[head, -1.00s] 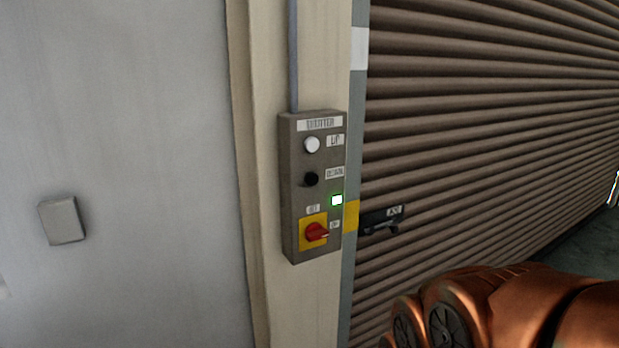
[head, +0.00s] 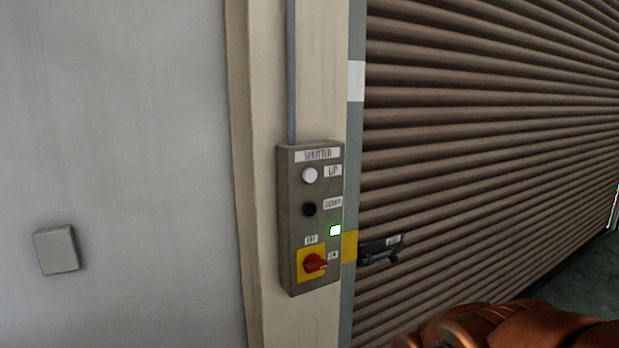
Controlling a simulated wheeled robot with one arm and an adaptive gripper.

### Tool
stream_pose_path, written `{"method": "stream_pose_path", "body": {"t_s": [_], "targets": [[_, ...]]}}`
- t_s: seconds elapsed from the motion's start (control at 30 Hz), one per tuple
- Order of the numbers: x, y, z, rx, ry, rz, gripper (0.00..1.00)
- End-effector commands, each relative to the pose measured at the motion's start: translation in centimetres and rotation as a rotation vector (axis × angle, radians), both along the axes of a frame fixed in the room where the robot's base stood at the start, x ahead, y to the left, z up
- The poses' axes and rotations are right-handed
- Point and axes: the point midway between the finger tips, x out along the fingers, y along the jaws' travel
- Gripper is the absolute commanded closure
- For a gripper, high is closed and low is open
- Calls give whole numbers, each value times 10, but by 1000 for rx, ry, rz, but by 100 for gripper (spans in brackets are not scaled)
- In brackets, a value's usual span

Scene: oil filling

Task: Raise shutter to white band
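The brown slatted shutter (head: 490,130) fills the right side of the head view. The white band (head: 356,81) is on the grey guide rail at its left edge, above a yellow band (head: 349,246). A dark latch handle (head: 380,251) is at the shutter's left edge, level with the yellow band. My gripper is out of view; only my orange arm shows at bottom right.
A small grey wall box (head: 56,251) is on the grey wall at left. A conduit (head: 291,70) runs up from the control box. Bare floor (head: 580,272) shows at the right. The space in front of the control box looks clear.

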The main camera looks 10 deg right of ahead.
Motion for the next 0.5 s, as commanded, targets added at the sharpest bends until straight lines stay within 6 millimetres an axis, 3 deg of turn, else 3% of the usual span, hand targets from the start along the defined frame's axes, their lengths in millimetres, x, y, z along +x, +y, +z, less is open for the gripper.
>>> {"method": "stream_pose_path", "body": {"t_s": [0.2,0.5], "targets": [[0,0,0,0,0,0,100],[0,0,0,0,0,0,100]]}}
